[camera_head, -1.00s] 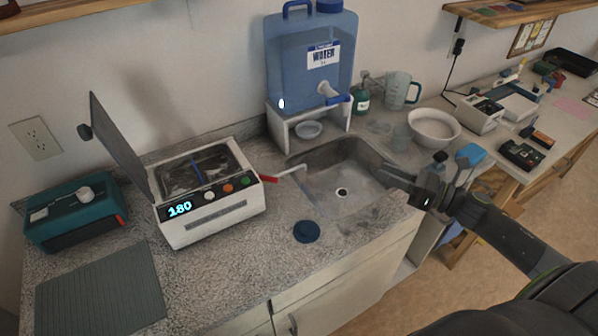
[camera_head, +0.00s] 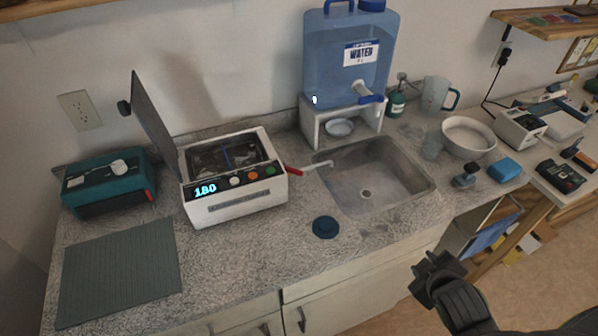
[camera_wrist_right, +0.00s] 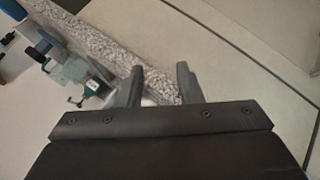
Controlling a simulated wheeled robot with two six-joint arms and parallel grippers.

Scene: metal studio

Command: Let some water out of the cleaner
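The white cleaner (camera_head: 236,205) stands on the counter left of the sink, its dark lid (camera_head: 155,120) tilted up. Its display reads 180. Some liquid seems to show in its basin (camera_head: 222,156). A drain spout with a red handle (camera_head: 294,170) sticks out of its right side towards the sink (camera_head: 385,180). My right gripper (camera_head: 436,268) is low in front of the cabinet at the lower right, well away from the cleaner. In the right wrist view its fingers (camera_wrist_right: 161,85) are apart with nothing between them. My left gripper is not in view.
A blue water jug (camera_head: 348,60) on a white stand (camera_head: 312,128) is behind the sink. A dark blue round cap (camera_head: 325,227) lies in front of the sink. A teal device (camera_head: 108,183) and a ribbed mat (camera_head: 118,272) are at left; a white bowl (camera_head: 470,137) is at right.

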